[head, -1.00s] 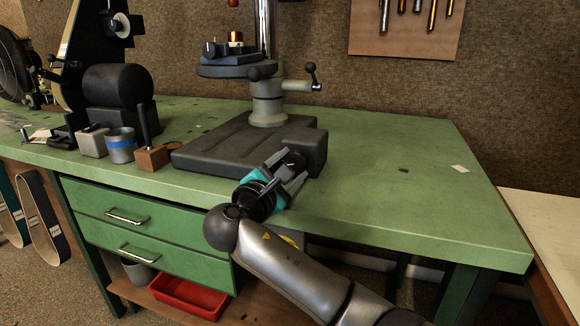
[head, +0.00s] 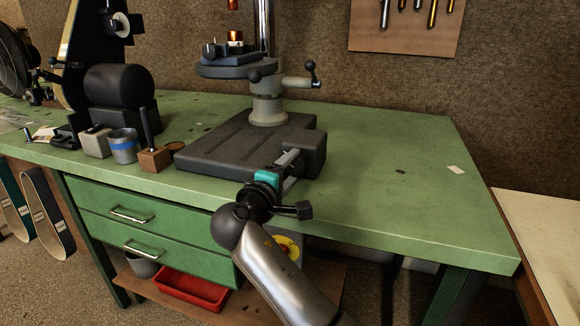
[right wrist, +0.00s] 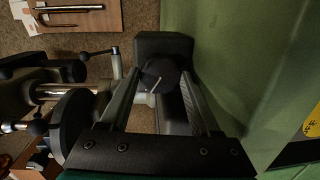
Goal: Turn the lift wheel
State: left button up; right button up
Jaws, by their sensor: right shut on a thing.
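The lift wheel (right wrist: 158,72) is a dark round knob with a short white mark, seen in the right wrist view in front of the dark block (head: 304,150) at the press base's right end. My right gripper (head: 288,158) reaches it from the front of the bench. In the right wrist view my right gripper (right wrist: 161,78) has one finger on each side of the wheel and is shut on it. The fingers and wrist hide most of the wheel in the head view. My left gripper is not in view.
The press base (head: 222,148) stands on the green bench (head: 400,215), with its column and round table (head: 240,70) above. A cup (head: 124,147) and a wooden block (head: 155,159) stand left. A yellow panel with a red button (head: 287,250) is below. The bench's right side is mostly clear.

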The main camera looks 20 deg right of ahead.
jog(key=shift+f+m, duration=0.1)
jog(key=shift+m, duration=1.1)
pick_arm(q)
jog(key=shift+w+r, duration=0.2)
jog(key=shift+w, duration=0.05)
pick_arm(e)
jog(key=shift+m+y, duration=0.4)
jog(key=shift+m, duration=0.6)
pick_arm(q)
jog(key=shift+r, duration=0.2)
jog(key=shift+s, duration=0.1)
pick_arm(e)
jog(key=o, duration=1.3)
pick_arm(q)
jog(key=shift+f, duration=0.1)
pick_arm(e)
jog(key=shift+o, duration=0.3)
